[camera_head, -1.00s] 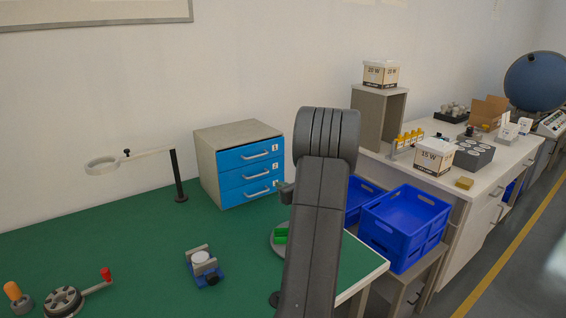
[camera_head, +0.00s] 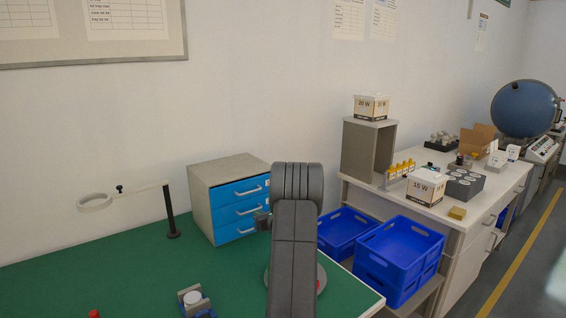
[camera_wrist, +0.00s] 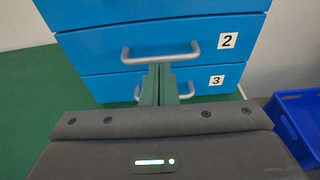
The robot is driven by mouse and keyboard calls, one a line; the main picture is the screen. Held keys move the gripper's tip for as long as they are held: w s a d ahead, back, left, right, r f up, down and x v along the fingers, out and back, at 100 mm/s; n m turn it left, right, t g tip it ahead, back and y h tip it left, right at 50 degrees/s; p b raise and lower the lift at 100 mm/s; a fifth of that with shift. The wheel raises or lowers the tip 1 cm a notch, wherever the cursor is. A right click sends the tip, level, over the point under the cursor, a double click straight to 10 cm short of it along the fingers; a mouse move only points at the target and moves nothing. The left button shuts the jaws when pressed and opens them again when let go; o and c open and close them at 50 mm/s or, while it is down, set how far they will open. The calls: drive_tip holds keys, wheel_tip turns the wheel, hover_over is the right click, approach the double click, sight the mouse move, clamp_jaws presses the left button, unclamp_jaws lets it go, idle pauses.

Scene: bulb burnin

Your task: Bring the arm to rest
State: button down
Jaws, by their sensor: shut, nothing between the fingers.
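My gripper (camera_wrist: 158,72) shows in the wrist view, its two narrow fingers together with nothing between them. The fingers point at the blue drawer fronts and overlap the handles of drawer 2 (camera_wrist: 160,53) and drawer 3 (camera_wrist: 205,83) in the picture. I cannot tell how far they are from the handles. In the head view my arm stands folded up in front of the table's right part, and its dark links hide most of my gripper and part of the drawer cabinet (camera_head: 202,207).
Blue crates (camera_head: 400,250) stand at right, below a bench with a 15 W box (camera_head: 426,187) and a grey shelf unit (camera_head: 368,150). The table's left middle is clear.

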drive_tip(key=shift+x, duration=1.1)
drive_tip(key=shift+s+d, duration=0.1)
